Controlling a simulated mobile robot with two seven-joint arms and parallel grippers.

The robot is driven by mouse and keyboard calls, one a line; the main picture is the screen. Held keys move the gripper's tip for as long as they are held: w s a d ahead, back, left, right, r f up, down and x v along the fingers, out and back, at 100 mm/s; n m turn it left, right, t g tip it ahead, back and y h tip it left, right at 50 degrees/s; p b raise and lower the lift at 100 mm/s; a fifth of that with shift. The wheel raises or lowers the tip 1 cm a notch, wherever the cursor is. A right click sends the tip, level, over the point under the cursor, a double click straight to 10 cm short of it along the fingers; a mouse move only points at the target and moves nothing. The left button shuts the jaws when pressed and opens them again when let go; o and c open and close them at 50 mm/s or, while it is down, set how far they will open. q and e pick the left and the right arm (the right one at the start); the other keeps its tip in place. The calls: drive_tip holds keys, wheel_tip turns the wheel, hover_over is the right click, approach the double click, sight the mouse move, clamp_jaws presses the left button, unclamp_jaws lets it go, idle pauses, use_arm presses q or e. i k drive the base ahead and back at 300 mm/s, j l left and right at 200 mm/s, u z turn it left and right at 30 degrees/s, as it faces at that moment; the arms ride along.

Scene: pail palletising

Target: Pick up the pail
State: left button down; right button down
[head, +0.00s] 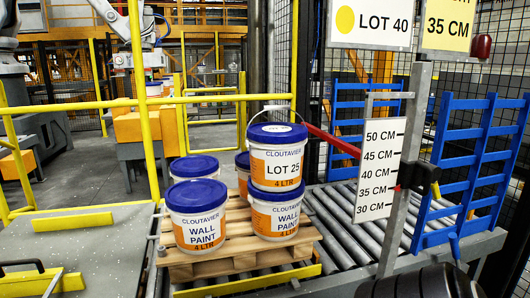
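Several white and orange wall paint pails with blue lids stand on a wooden pallet (225,262). Behind these, a back left pail (194,168) and another back pail (242,172) are partly hidden. Neither of my grippers can be made out in the head view.
A roller conveyor (345,225) lies right of the pallet. A height scale (380,168) on a grey post and blue racks (475,165) stand further right. A red bar (333,142) reaches toward the top pail. Yellow rails (75,108) cross the left; a grey plate (95,245) lies front left.

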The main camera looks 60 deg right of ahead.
sight(277, 148)
drive_tip(key=z, duration=2.05)
